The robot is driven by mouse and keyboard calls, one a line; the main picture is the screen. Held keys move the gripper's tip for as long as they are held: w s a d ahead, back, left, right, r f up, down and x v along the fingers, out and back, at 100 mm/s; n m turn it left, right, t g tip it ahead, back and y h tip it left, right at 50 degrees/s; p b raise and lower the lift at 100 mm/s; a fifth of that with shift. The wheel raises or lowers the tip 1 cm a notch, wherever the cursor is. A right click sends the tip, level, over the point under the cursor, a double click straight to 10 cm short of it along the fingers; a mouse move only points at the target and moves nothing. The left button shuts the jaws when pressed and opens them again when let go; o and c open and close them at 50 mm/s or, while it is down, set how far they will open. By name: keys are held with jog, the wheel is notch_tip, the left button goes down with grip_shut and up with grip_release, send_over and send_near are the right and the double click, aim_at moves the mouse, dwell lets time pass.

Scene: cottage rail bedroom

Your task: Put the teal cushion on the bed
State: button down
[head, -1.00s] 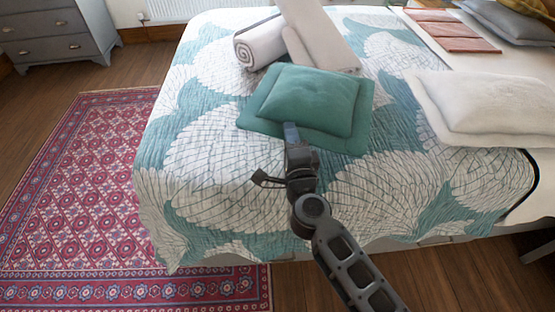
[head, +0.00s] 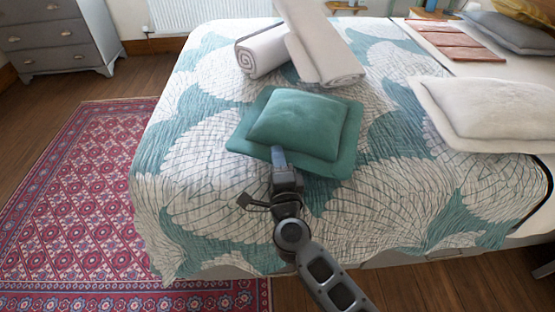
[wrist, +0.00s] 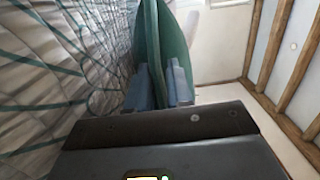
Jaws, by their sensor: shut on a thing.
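The teal cushion (head: 297,124) has a flat border and a puffed middle. In the head view it shows over the bed's (head: 200,200) patterned quilt, near the bed's middle. My gripper (head: 279,158) is shut on the cushion's near edge. In the wrist view the cushion (wrist: 163,40) stands edge-on between the two blue-grey fingers (wrist: 160,85), with the quilt beside it on the left. I cannot tell whether the cushion's underside touches the quilt.
A rolled white towel (head: 264,50) and a folded pale blanket (head: 318,50) lie behind the cushion. A white cushion (head: 490,108) lies at the right. Reddish flat items (head: 455,40) lie farther back. The quilt's front left is clear.

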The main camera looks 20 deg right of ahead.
jog(key=shift+f, duration=0.15)
jog(key=c, duration=1)
grip_release()
jog(key=shift+r, duration=0.25)
jog(key=p+v, duration=0.1)
jog(key=v, duration=1.1)
jog(key=shift+f, duration=0.15)
jog(key=shift+s+d, duration=0.1)
